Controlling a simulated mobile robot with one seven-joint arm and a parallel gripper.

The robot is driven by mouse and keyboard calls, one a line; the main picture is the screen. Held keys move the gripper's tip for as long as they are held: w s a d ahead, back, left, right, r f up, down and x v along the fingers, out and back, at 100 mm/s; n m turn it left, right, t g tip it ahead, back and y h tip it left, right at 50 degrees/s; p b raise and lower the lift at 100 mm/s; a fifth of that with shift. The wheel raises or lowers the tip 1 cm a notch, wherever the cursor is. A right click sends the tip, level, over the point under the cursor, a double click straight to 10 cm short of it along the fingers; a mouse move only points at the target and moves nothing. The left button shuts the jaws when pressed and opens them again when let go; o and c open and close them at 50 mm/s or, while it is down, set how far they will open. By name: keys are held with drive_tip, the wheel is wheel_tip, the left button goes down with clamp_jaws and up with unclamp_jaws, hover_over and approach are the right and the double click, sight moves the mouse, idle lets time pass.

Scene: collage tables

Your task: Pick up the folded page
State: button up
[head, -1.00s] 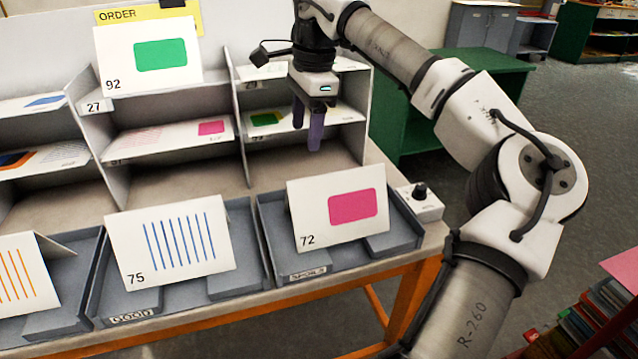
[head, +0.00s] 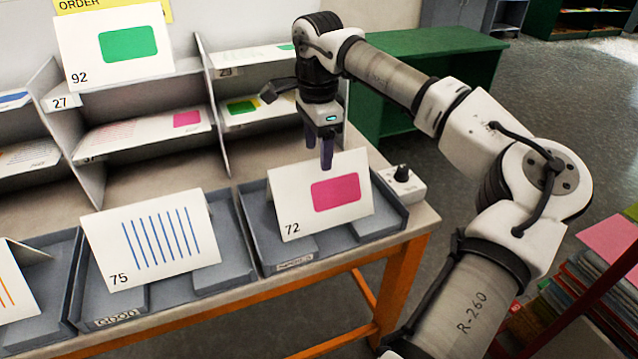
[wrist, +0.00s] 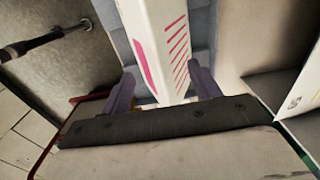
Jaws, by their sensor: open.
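A white folded page numbered 72 (head: 290,205), with a magenta rectangle, stands like a tent in the right grey tray (head: 268,262). My gripper (head: 326,160) points down at its top fold. In the wrist view the page (wrist: 152,25) shows its fold from above, with a magenta shape on one side and magenta stripes on the other. My open gripper (wrist: 162,90) has one finger on each side of the page; contact cannot be told. Other folded pages are 75 with blue stripes (head: 150,240), 92 with a green rectangle (head: 90,60), and one with orange stripes (head: 20,285).
A shelf with compartments (head: 228,165) holding flat pages stands behind the trays. A small box with a black knob (head: 402,185) sits right of the right tray. The table has an orange frame (head: 400,275). A green table (head: 425,50) stands behind my arm.

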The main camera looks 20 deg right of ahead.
sight(319, 159)
wheel_tip(319, 159, down, 4)
drive_tip(key=shift+d, duration=0.1)
drive_tip(key=c, duration=1.3)
